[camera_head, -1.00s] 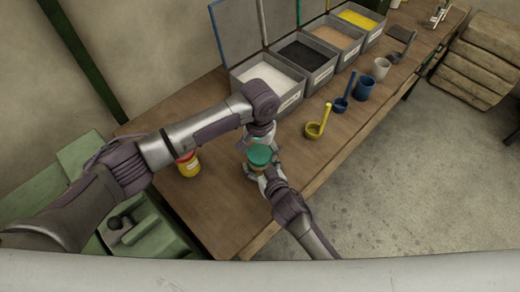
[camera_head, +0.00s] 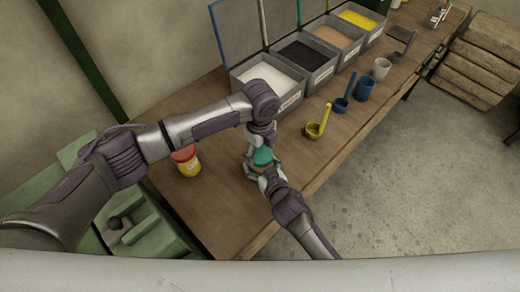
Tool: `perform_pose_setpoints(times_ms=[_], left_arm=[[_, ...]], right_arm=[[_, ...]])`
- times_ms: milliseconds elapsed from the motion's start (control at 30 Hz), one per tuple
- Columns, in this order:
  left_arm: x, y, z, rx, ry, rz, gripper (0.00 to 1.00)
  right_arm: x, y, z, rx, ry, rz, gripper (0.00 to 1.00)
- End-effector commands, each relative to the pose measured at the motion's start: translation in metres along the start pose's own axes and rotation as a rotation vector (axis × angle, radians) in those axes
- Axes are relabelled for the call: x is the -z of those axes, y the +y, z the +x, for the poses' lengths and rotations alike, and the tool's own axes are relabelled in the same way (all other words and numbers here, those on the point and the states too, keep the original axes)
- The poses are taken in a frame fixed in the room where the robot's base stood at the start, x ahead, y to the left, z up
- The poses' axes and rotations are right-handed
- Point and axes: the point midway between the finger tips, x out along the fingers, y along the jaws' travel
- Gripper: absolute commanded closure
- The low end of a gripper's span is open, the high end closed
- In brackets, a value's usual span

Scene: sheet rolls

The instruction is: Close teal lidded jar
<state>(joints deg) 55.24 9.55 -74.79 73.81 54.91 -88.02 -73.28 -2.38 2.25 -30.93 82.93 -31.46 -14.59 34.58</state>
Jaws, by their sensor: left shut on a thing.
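The teal lidded jar stands near the front edge of the workbench, its teal lid (camera_head: 263,157) on top. My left gripper (camera_head: 262,150) comes down from above and is shut on the teal lid, covering part of it. My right gripper (camera_head: 256,171) reaches in from the front right, its pale fingers around the jar's lower body. The jar body is mostly hidden by the fingers, so I cannot see how the lid meets the rim.
A red-lidded yellow jar (camera_head: 187,161) stands to the left. Grey bins (camera_head: 292,101) line the back. A yellow ladle (camera_head: 315,130), a blue ladle (camera_head: 341,104), a blue cup (camera_head: 364,87) and a white cup (camera_head: 381,68) stand to the right. The bench (camera_head: 215,215) is clear in front.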

Motion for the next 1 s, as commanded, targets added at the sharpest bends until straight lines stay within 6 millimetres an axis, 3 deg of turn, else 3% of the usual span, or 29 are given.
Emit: perform_pose_setpoints(times_ms=[33,167,500,800,1000], left_arm=[[0.001,-0.001,-0.001,0.002,0.001,0.0,0.21],[0.001,-0.001,-0.001,0.002,0.001,-0.001,0.0],[0.0,0.0,-0.002,0.001,0.0,-0.003,0.0],[0.0,-0.001,-0.038,0.003,0.0,-0.003,0.0],[0.0,0.0,-0.046,0.001,0.0,-0.003,0.0]], right_arm=[[-0.002,0.001,0.0,-0.002,-0.005,0.0,1.0],[-0.002,0.001,0.0,-0.002,-0.005,0.0,1.0],[-0.002,0.001,0.0,-0.001,-0.005,0.0,1.0],[-0.002,0.0,0.0,-0.001,-0.004,0.0,1.0],[-0.002,0.0,0.0,-0.001,-0.004,0.0,1.0]])
